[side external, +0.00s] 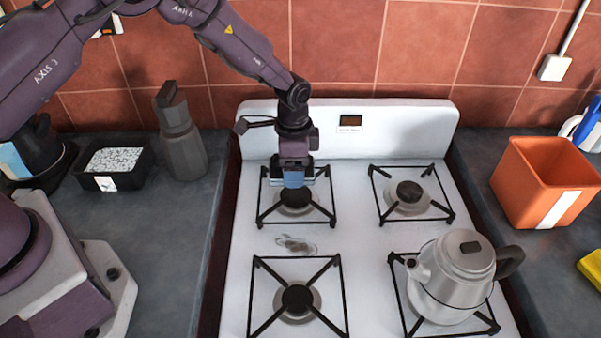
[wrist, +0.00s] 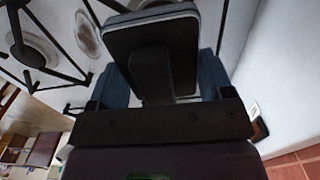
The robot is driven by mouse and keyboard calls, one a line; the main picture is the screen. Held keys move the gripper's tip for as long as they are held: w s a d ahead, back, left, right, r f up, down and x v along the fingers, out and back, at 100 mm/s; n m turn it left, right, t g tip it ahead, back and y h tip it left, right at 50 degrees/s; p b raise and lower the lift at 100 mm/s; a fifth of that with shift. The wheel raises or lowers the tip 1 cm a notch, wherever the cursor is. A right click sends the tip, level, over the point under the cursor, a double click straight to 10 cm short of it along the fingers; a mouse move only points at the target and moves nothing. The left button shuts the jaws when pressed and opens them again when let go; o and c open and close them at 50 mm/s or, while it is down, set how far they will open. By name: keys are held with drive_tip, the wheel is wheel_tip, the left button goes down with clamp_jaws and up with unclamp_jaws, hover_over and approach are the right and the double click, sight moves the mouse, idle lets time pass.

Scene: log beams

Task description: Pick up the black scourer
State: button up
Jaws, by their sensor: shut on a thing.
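My gripper (side external: 293,180) is above the back-left burner of the white stove, pointing down. In the wrist view its two blue fingers are on either side of a dark rectangular pad with rounded corners and a pale grey edge, which looks like the black scourer (wrist: 178,30). A narrower dark part of it runs between the fingers, and the gripper is shut on it. In the side view the scourer is mostly hidden by the fingers, and I cannot tell its gap above the burner.
A silver kettle (side external: 455,275) stands on the front-right burner. A grey smear (side external: 296,243) marks the stove between the left burners. An orange container (side external: 545,185) and a yellow item (side external: 592,268) are on the right counter. A black tray (side external: 112,180) and a grey bottle (side external: 180,140) stand left.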

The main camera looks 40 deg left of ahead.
sight(280, 174)
drive_tip(key=s+r, duration=0.2)
drive_tip(key=r, duration=0.1)
drive_tip(key=s+r, duration=0.1)
drive_tip(key=shift+s+a+r, duration=0.2)
drive_tip(key=shift+a, duration=0.05)
drive_tip(key=s+a+r, duration=0.1)
drive_tip(key=s+r, duration=0.2)
drive_tip(key=s, duration=0.5)
drive_tip(key=shift+s+a+r, duration=0.25)
drive_tip(key=shift+s+r, duration=0.1)
drive_tip(key=shift+s, duration=0.05)
drive_tip(key=w+d+f, duration=0.1)
drive_tip(key=d+f, duration=0.2)
drive_tip(key=w+d+f, duration=0.1)
drive_tip(key=d+f, duration=0.2)
drive_tip(key=f, duration=0.1)
drive_tip(key=w+d+f, duration=0.1)
drive_tip(key=d+f, duration=0.2)
drive_tip(key=f, duration=0.1)
drive_tip(key=shift+w+d, duration=0.3)
drive_tip(key=shift+d, duration=0.05)
drive_tip(key=shift+w+d+r, duration=0.1)
drive_tip(key=shift+w+r, duration=0.1)
drive_tip(key=shift+w, duration=0.05)
drive_tip(key=shift+f, duration=0.1)
